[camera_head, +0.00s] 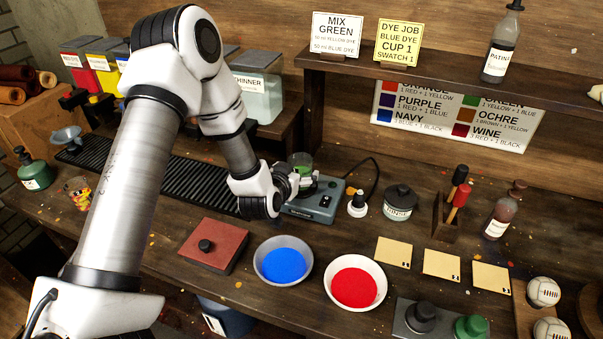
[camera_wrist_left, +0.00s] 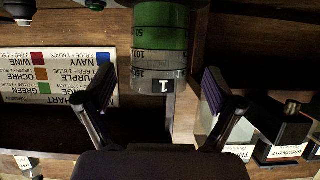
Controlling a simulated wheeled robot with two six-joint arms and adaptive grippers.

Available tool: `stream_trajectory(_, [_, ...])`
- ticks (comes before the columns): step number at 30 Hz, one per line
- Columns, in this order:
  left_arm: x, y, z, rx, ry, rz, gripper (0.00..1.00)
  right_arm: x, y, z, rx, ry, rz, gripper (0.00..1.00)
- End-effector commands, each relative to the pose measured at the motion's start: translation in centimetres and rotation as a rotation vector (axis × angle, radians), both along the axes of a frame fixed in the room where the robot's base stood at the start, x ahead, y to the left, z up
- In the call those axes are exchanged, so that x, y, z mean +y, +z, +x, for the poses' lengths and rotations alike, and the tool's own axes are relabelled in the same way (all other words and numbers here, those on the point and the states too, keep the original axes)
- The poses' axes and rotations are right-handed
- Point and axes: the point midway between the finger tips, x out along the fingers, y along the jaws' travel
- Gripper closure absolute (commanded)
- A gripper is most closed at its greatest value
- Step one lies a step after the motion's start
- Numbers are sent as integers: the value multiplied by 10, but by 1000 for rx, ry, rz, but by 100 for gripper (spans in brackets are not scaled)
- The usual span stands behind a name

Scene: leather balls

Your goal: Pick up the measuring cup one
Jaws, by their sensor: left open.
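The measuring cup one (camera_wrist_left: 160,62) is a clear cup with green content, volume marks and a "1" label. It shows upside down in the left wrist view, between and ahead of the two fingers. In the head view the cup (camera_head: 301,160) stands on a grey device (camera_head: 318,200), partly hidden by my left gripper. My left gripper (camera_head: 288,181) is open at the cup; in the left wrist view its fingers (camera_wrist_left: 160,95) are spread to either side, with gaps to the cup. My right gripper is not in view.
A blue dye bowl (camera_head: 283,261) and a red dye bowl (camera_head: 355,283) stand in front. A red block with a knob (camera_head: 213,246) lies to the left. A small white-based bottle (camera_head: 357,203) and a dark-lidded jar (camera_head: 399,202) stand right of the device. A black rack (camera_head: 170,183) runs leftward.

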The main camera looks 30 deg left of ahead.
Motion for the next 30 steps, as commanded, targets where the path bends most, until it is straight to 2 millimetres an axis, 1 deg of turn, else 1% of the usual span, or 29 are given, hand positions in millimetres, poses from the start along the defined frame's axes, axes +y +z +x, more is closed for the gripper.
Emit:
stream_trajectory(1, [2, 4, 10, -1, -2, 4, 8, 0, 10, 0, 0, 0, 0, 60])
stream_trajectory(2, [2, 4, 16, -1, -1, 3, 8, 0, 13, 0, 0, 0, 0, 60])
stream_trajectory(3, [4, -1, 23, 0, -1, 3, 8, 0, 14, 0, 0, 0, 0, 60])
stream_trajectory(6, [7, -8, 34, 0, 0, 1, 8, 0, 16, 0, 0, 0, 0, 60])
stream_trajectory(13, [7, -10, 36, 0, 0, 0, 8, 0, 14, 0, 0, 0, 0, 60])
stream_trajectory(14, [7, -10, 36, 0, 0, 0, 19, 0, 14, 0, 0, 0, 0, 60])
stream_trajectory(15, [7, -10, 36, 0, 0, 0, 33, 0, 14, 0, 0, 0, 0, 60])
stream_trajectory(17, [7, -10, 36, 0, 0, 0, 54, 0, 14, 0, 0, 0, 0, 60])
stream_trajectory(18, [7, -10, 36, 0, 0, 0, 68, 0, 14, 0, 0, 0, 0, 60])
stream_trajectory(19, [7, -10, 36, 0, 0, 0, 78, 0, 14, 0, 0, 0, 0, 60])
stream_trajectory(22, [7, -10, 36, -1, 0, 0, 78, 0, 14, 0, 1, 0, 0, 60])
stream_trajectory(23, [7, -10, 36, -1, 0, 0, 84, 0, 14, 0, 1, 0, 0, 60])
stream_trajectory(30, [7, -10, 36, -1, 0, 0, 84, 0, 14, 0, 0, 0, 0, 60])
